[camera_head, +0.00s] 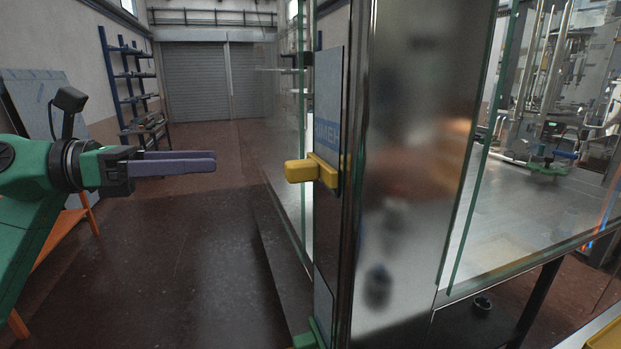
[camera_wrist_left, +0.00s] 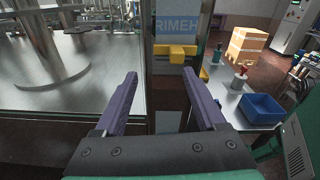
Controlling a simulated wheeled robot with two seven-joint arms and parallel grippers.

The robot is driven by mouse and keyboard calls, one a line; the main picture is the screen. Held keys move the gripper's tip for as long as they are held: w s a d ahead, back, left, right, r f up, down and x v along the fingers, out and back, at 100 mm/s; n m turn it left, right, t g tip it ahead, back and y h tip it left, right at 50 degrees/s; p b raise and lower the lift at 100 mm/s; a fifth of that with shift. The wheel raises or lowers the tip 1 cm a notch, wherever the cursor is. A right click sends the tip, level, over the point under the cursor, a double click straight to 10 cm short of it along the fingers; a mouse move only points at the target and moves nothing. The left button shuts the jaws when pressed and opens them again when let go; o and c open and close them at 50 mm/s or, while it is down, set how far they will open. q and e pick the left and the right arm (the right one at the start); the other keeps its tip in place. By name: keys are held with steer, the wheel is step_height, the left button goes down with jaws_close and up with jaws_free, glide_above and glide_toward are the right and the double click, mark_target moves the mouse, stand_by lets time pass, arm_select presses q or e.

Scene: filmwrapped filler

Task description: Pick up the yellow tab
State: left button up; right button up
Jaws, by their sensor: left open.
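The yellow tab (camera_head: 314,171) sticks out from the side of a metal post, on a blue-and-white lettered panel. It also shows in the left wrist view (camera_wrist_left: 177,53), ahead of my fingers and near the middle top. My left gripper (camera_head: 215,162) comes in from the left at about the tab's height. Its purple fingers point toward the tab, with a clear gap between fingertips and tab. In the left wrist view the two fingers (camera_wrist_left: 160,76) are spread apart with nothing between them. My right gripper is not in view.
The metal post (camera_head: 400,170) and glass panels (camera_head: 475,150) form a machine enclosure right of the tab. A green part (camera_head: 310,338) sits low on the post. In the left wrist view, a table with a blue bin (camera_wrist_left: 262,109) stands at the right. The floor below my left gripper is clear.

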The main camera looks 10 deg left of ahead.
mark_target(286, 172)
arm_select(q)
steer(key=shift+m+g+y, duration=0.3)
steer(key=shift+m+y, duration=0.1)
steer(key=shift+m, duration=0.3)
steer(key=d+p, duration=0.2)
steer(key=d, duration=0.1)
steer(key=w+d+p, duration=0.1)
steer(key=d+p, duration=0.1)
steer(key=d, duration=0.1)
steer(key=w+d+p, duration=0.1)
steer(key=d, duration=0.1)
steer(key=shift+d+f+p, duration=0.3)
steer(key=shift+d+p, duration=0.1)
steer(key=p+x, duration=0.2)
steer(key=x, duration=0.1)
steer(key=p+x, duration=0.1)
steer(key=shift+d+f, duration=0.25)
steer(key=shift+d, duration=0.2)
steer(key=shift+w+d+f, duration=0.1)
steer(key=shift+f, duration=0.1)
jaws_close()
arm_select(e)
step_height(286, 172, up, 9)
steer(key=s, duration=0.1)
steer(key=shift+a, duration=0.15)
